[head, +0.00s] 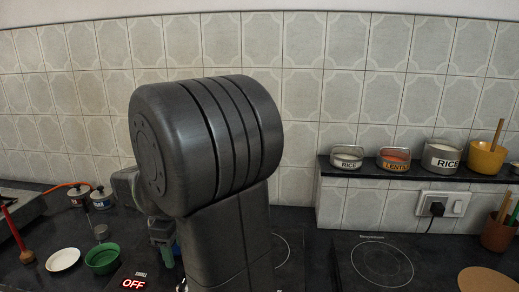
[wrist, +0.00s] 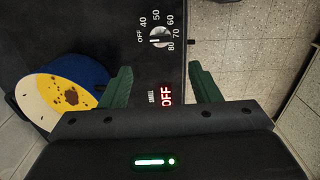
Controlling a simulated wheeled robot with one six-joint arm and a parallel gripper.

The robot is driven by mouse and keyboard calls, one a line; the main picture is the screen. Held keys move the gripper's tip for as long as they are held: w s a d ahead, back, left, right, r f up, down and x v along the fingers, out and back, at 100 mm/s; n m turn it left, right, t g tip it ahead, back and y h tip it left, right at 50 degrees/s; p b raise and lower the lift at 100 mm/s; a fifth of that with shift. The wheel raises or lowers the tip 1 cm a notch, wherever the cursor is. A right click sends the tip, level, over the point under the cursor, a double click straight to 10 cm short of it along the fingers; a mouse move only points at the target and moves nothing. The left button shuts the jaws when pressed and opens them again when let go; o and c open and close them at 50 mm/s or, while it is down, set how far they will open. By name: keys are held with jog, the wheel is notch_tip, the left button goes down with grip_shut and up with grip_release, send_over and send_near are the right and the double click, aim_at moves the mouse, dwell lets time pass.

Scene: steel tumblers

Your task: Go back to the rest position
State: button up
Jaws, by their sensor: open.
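My gripper (wrist: 162,84) is open in the wrist view, its two green fingers spread wide with nothing between them. In the head view my gripper (head: 166,256) shows only in part, with a green finger low beside my dark arm, which fills the middle of the picture. No tumbler shows in the wrist view. Whatever lies behind my arm is hidden.
A white plate (head: 63,260) and a green bowl (head: 102,259) lie left of my gripper. A cooktop ring (head: 381,264) is at the right. A raised shelf (head: 318,168) holds labelled jars. In the wrist view, a blue-rimmed yellow round item (wrist: 50,92) sits beside the left finger.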

notch_tip(320, 180, down, 12)
jog(key=shift+r, duration=0.15)
jog(key=shift+r, duration=0.1)
dwell(0.4)
